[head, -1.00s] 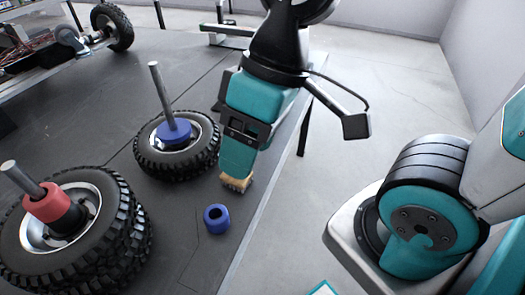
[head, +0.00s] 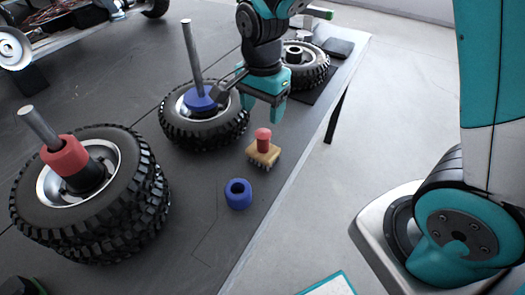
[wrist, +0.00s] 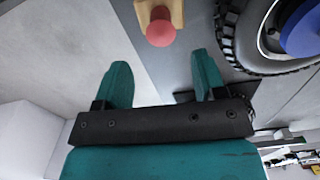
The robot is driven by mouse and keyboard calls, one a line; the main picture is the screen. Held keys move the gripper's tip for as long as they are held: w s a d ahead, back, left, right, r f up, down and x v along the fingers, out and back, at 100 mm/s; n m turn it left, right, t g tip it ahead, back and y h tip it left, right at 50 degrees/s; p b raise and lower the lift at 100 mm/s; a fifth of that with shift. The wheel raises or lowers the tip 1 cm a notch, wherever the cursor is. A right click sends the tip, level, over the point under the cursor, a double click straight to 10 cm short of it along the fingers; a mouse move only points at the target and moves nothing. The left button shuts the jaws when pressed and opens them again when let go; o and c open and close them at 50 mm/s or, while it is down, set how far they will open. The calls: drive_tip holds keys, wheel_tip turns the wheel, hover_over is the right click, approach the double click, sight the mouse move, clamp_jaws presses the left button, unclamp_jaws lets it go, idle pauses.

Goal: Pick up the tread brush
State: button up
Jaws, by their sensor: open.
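The tread brush (head: 263,153) stands on the dark table near its right edge, with a tan bristled base and a red knob handle pointing up. My gripper (head: 262,110) is open and empty, just behind and above the brush in the head view, apart from it. In the wrist view the brush's red knob (wrist: 160,31) shows at the top middle, beyond the open fingertips of my gripper (wrist: 160,70). Part of the brush is cut off by the top edge there.
A blue ring (head: 238,194) lies in front of the brush. A tyre with a blue collar and rod (head: 204,125) lies to its left. Stacked tyres with a red collar (head: 65,155) stand at front left. Another tyre (head: 305,65) lies behind my gripper. The table's right edge is close.

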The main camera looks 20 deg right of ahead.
sight(263, 133)
wheel_tip(263, 133, down, 6)
drive_tip(key=shift+r, duration=0.25)
drive_tip(key=shift+d+f, duration=0.15)
drive_tip(key=shift+f, duration=2.55)
drive_tip(key=c, duration=1.1)
drive_tip(key=shift+o, duration=0.2)
drive_tip(key=shift+w+r, duration=0.1)
wheel_tip(263, 133, up, 20)
drive_tip(key=p, duration=0.1)
